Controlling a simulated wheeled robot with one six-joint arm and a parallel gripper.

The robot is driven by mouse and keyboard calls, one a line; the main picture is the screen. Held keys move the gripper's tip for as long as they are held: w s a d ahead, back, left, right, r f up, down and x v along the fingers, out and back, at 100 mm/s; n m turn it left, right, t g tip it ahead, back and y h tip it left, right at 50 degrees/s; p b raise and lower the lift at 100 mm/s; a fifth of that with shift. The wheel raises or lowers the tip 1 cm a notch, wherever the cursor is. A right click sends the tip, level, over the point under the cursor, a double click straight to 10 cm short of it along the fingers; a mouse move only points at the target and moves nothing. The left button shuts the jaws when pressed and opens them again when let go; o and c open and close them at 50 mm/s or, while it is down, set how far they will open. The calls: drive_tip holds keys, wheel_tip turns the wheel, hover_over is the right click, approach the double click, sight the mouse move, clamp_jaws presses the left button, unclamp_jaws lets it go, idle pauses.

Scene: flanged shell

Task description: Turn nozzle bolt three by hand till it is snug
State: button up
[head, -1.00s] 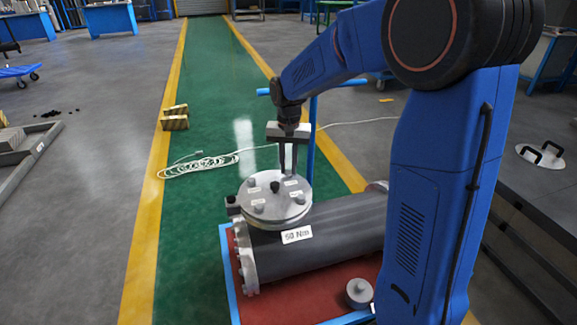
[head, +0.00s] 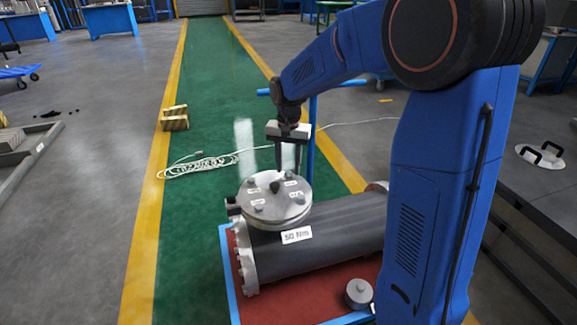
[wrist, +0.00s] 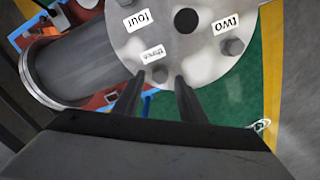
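The round grey nozzle cover (head: 275,214) sits on top of the dark horizontal shell (head: 335,228). In the wrist view, bolt three (wrist: 161,74) is a small grey head near the cover's rim, beside the label "three" (wrist: 152,53). My gripper (wrist: 160,77) has its two dark fingers on either side of this bolt head, apart, with a gap visible around it. In the head view my gripper (head: 287,172) points straight down at the far right edge of the cover. Whether the bolt is fully seated cannot be told.
A "50 Nm" tag (head: 297,235) is on the shell. A blue post (head: 312,140) stands close behind my gripper. A grey round weight (head: 358,293) stands on the red base.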

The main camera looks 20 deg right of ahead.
sight(289, 172)
wheel_tip(289, 172, up, 17)
drive_tip(key=shift+r, duration=0.2)
idle(0.6)
drive_tip(key=shift+s, duration=0.1)
drive_tip(key=s+d+f+n+t, duration=0.1)
drive_tip(key=s+d+n+t, duration=0.2)
drive_tip(key=s, duration=1.5)
drive_tip(key=s+d+f+n+t, duration=0.1)
drive_tip(key=s+f, duration=0.3)
drive_tip(key=s, duration=0.3)
drive_tip(key=s+d+f+n, duration=0.2)
drive_tip(key=s+f, duration=0.3)
drive_tip(key=s, duration=0.3)
drive_tip(key=shift+d+f+t, duration=0.15)
drive_tip(key=shift+t, duration=0.25)
drive_tip(key=shift+s, duration=0.1)
idle(0.5)
